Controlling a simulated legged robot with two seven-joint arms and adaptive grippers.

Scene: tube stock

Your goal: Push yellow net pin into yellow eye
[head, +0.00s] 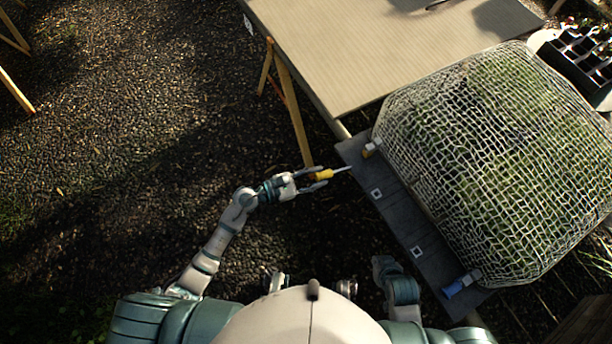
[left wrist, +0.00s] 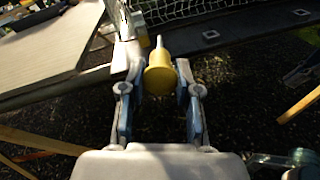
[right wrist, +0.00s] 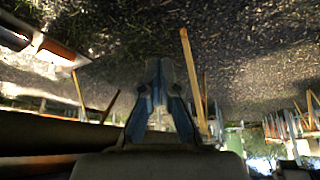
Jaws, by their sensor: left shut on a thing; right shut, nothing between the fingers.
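The yellow net pin (head: 324,174) has a yellow handle and a pale shaft pointing right, toward the board's upper left end. My left gripper (head: 316,180) is shut on its handle and holds it in the air, left of the board. The left wrist view also shows the pin (left wrist: 160,76) between the fingers (left wrist: 158,92), its shaft pointing away. The yellow eye (head: 367,153) sits at the board's upper left end by the net; pin and eye are apart. My right gripper (right wrist: 158,70) is shut and empty.
A dark grey board (head: 400,205) with white square markers runs along the front of the domed net (head: 495,165). A blue piece (head: 460,285) sits at its lower end. A beige table (head: 380,45) stands behind, a black tray (head: 582,55) at upper right. Gravel at left is open.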

